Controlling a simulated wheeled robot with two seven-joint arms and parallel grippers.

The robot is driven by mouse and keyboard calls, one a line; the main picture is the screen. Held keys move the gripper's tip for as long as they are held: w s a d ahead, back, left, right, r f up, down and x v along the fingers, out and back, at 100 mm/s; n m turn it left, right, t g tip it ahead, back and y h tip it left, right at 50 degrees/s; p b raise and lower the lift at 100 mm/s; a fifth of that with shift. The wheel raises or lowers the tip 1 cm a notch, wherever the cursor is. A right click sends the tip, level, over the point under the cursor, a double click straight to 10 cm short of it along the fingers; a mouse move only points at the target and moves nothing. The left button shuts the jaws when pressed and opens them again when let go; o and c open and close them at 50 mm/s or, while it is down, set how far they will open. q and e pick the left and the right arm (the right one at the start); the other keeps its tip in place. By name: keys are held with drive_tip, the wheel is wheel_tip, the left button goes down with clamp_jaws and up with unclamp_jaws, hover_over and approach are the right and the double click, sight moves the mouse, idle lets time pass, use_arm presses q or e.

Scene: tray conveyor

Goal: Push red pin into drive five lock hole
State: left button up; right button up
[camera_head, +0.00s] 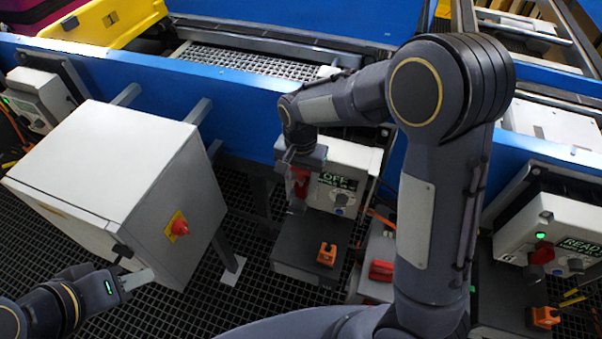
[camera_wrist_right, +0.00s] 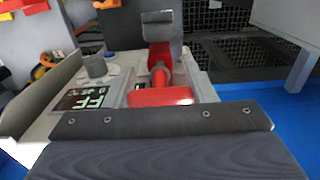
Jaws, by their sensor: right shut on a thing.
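A pale drive box (camera_head: 340,158) with a green "OFF" display (camera_head: 338,181) hangs under the blue rail, and the display also shows in the right wrist view (camera_wrist_right: 85,98). My right gripper (camera_head: 299,190) is at the box's left front, shut on the red pin (camera_head: 301,178). In the right wrist view the red pin (camera_wrist_right: 160,72) stands over the box's front, left of the grey fingertip's far edge. The lock hole is hidden, and I cannot tell how deep the pin sits. My left gripper (camera_head: 132,268) is at lower left, beside the grey cabinet; its jaw gap is unclear.
The grey cabinet (camera_head: 110,165) with a red stop button (camera_head: 179,227) stands at left. Below the drive box is a dark box with an orange block (camera_head: 327,254). A red block (camera_head: 382,270) lies right of it. Another drive box (camera_head: 560,232) reads "READY". The blue rail (camera_head: 240,85) crosses behind.

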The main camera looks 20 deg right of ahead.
drive_tip(key=shift+f+b, duration=0.55)
drive_tip(key=shift+f, duration=0.25)
drive_tip(key=o, duration=1.1)
drive_tip(key=shift+c, duration=0.2)
wheel_tip(320, 180, up, 8)
drive_tip(key=shift+f, duration=0.1)
drive_tip(key=shift+c, duration=0.4)
